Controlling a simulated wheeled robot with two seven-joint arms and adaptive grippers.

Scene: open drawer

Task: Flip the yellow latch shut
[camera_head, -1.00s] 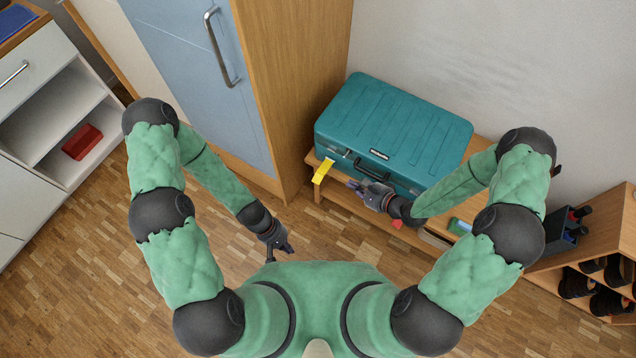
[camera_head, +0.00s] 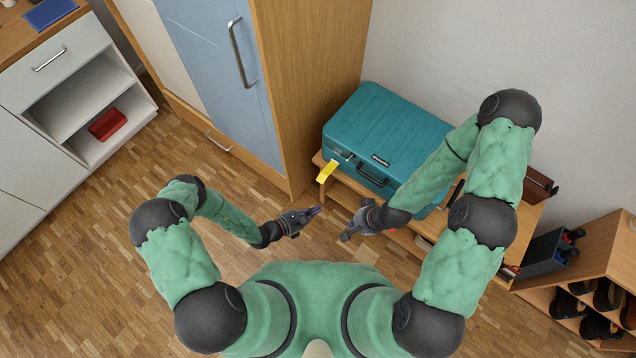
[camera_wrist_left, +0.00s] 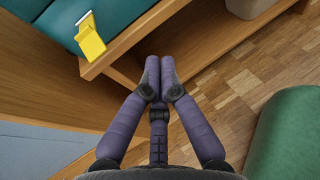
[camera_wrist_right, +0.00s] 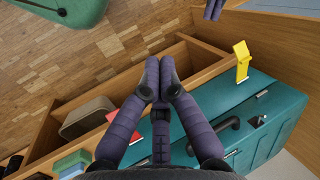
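The yellow latch (camera_head: 328,171) sticks out from the front of the teal case (camera_head: 388,138), near its left end, over the shelf edge. It stands flipped outward, away from the case. It also shows in the left wrist view (camera_wrist_left: 90,38) and the right wrist view (camera_wrist_right: 242,62). My left gripper (camera_head: 316,211) is below the latch, apart from it, its fingers together and empty. My right gripper (camera_head: 347,236) is lower and to the right, in front of the shelf, also with fingers together and empty. Neither touches the latch or case.
The case rests on a low wooden shelf unit (camera_head: 308,191) beside a tall cabinet (camera_head: 310,80). The case's dark handle (camera_head: 372,181) is right of the latch. A shoe rack (camera_head: 590,270) stands at right. The wood floor between arms and cabinet is clear.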

